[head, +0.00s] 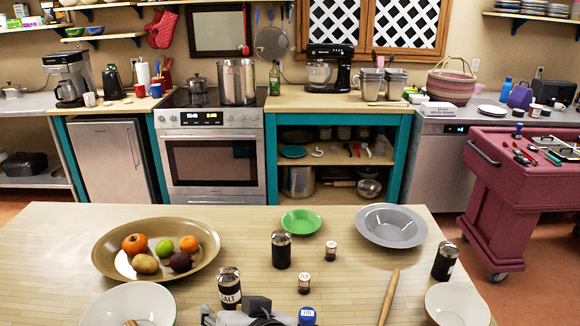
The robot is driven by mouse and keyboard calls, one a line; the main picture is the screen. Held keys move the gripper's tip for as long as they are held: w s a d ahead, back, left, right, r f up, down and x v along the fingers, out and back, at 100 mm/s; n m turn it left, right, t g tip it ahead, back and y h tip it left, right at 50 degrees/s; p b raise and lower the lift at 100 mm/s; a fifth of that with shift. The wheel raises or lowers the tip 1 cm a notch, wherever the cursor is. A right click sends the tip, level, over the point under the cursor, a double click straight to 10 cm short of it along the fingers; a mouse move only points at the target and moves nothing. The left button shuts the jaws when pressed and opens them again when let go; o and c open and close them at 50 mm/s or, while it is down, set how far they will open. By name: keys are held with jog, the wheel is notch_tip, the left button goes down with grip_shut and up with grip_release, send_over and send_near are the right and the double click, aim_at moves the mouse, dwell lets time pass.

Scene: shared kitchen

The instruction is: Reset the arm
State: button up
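A grey and black shape (245,314) at the bottom edge of the head view, left of the middle, looks like part of my arm. It is cut off by the frame, and I cannot make out gripper fingers or anything held.
A fruit platter (207,268) and white bowl (130,305) are at left. A green plate (300,222), grey bowl (391,226), dark shaker (281,250) and small jars (331,250) stand farther back. A rolling pin (388,297), another shaker (445,261) and bowl (457,305) are at right.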

jog(key=s+d+g+h, duration=0.1)
jog(key=s+d, duration=0.3)
jog(key=d, duration=0.5)
jog(key=s+d+r+m+g+h, duration=0.1)
jog(key=s+d+h, duration=0.2)
jog(key=d, duration=0.6)
jog(key=s+d+r+g+h, duration=0.1)
jog(key=s+d+h, duration=0.1)
jog(key=s+d, duration=0.5)
jog(key=d, duration=0.3)
jog(key=shift+r+m+g, duration=0.15)
jog(key=shift+m+g, duration=0.15)
jog(key=shift+m, duration=0.1)
